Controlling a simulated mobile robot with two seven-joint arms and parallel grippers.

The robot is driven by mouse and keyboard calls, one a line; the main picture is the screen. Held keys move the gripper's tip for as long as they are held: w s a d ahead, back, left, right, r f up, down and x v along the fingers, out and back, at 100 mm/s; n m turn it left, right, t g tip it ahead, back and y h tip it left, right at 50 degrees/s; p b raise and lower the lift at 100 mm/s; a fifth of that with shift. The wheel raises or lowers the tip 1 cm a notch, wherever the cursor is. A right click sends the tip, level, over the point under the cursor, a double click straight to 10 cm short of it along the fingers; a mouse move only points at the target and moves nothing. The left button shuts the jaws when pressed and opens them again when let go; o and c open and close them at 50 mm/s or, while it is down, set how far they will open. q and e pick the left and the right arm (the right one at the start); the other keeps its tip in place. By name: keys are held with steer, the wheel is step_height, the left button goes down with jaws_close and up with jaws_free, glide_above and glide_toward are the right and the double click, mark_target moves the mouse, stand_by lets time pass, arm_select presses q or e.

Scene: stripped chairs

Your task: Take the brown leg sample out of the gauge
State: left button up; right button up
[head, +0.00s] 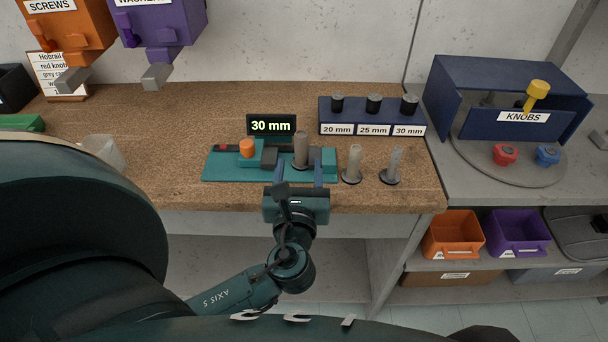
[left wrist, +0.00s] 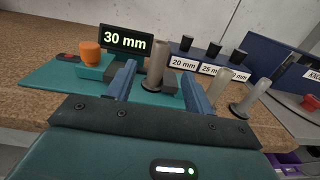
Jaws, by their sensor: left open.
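The brown leg sample (head: 301,150) stands upright in the teal gauge (head: 222,169), between the gauge's dark block and its teal end block. The gauge's display (head: 271,126) reads 30 mm. In the left wrist view the brown leg sample (left wrist: 157,66) appears between the two blue fingers of my left gripper (left wrist: 160,85). My left gripper (head: 298,172) is open at the gauge's front edge, with its fingers pointing toward the sample. Whether the fingers touch the sample cannot be told. My right gripper is not in view.
Two grey-beige leg samples, a nearer-left one (head: 353,165) and a right one (head: 393,167), stand on dark bases right of the gauge. Behind them is a blue rack (head: 335,114) labelled 20, 25 and 30 mm. An orange knob (head: 247,148) sits on the gauge's left.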

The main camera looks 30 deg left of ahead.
mark_target(299, 134)
arm_select(q)
steer(key=p+x, duration=0.1)
steer(key=x, duration=1)
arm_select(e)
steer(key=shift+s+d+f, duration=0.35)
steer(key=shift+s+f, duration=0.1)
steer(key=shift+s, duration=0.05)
arm_select(q)
steer(key=c, duration=1)
steer(key=o, duration=0.4)
steer(key=c, duration=0.4)
jaws_close()
steer(key=shift+a, duration=0.15)
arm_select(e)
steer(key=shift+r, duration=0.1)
arm_select(q)
steer(key=shift+s+a, duration=0.1)
steer(key=shift+s, duration=0.05)
